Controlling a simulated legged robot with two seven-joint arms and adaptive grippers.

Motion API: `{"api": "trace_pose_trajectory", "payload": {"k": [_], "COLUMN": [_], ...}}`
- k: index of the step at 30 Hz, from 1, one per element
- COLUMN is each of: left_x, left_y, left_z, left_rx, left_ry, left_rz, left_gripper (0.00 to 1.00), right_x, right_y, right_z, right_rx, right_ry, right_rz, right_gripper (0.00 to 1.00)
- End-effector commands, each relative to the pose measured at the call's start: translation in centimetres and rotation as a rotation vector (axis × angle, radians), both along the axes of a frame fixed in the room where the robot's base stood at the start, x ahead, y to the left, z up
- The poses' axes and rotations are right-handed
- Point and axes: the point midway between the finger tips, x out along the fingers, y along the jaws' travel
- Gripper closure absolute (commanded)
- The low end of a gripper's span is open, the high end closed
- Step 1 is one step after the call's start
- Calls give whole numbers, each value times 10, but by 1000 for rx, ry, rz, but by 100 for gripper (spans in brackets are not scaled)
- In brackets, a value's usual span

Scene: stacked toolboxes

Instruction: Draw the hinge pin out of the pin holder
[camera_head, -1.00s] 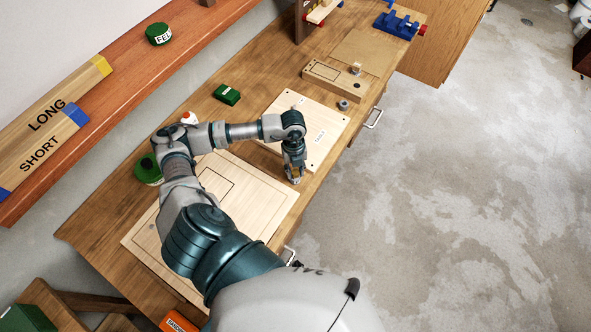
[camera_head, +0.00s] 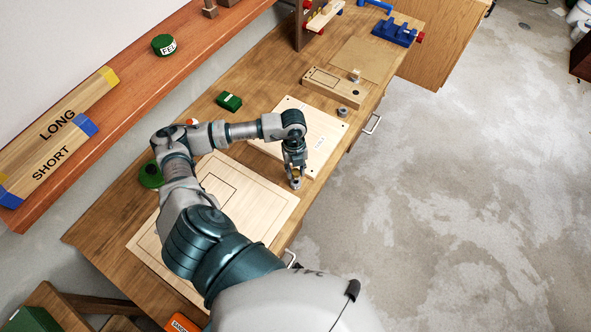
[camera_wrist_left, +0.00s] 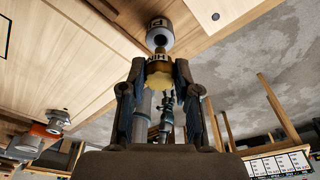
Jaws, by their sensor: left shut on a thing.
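My left gripper (camera_head: 296,170) is at the near right edge of the workbench, pointing down. In the left wrist view its two fingers (camera_wrist_left: 158,82) are closed on the yellowish head of the hinge pin (camera_wrist_left: 158,73), which bears a label reading "HIN". The pin holder (camera_wrist_left: 159,31) is a grey cylinder with a "P" on its label, just beyond the fingertips and in line with the pin. In the head view the holder (camera_head: 296,184) shows small under the gripper. I cannot tell how deep the pin sits in the holder. My right gripper is not in view.
Pale boards lie on the bench (camera_head: 195,105), one (camera_head: 265,205) beside my left arm and one (camera_head: 290,108) behind the gripper. A green box (camera_head: 229,101), a small grey nut-like part (camera_head: 343,111) and a blue fixture (camera_head: 396,30) stand farther back. Open floor lies right.

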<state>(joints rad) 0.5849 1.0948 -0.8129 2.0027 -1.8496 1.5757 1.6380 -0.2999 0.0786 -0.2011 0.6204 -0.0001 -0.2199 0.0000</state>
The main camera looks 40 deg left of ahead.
Motion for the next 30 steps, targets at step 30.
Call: {"api": "trace_pose_trajectory", "payload": {"k": [30], "left_x": [0], "left_y": [0], "left_z": [42], "left_rx": [-1], "left_ry": [-1], "left_rz": [0], "left_gripper": [100], "right_x": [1], "right_y": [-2], "right_z": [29], "right_rx": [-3], "right_ry": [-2], "right_rz": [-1], "right_gripper": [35]}}
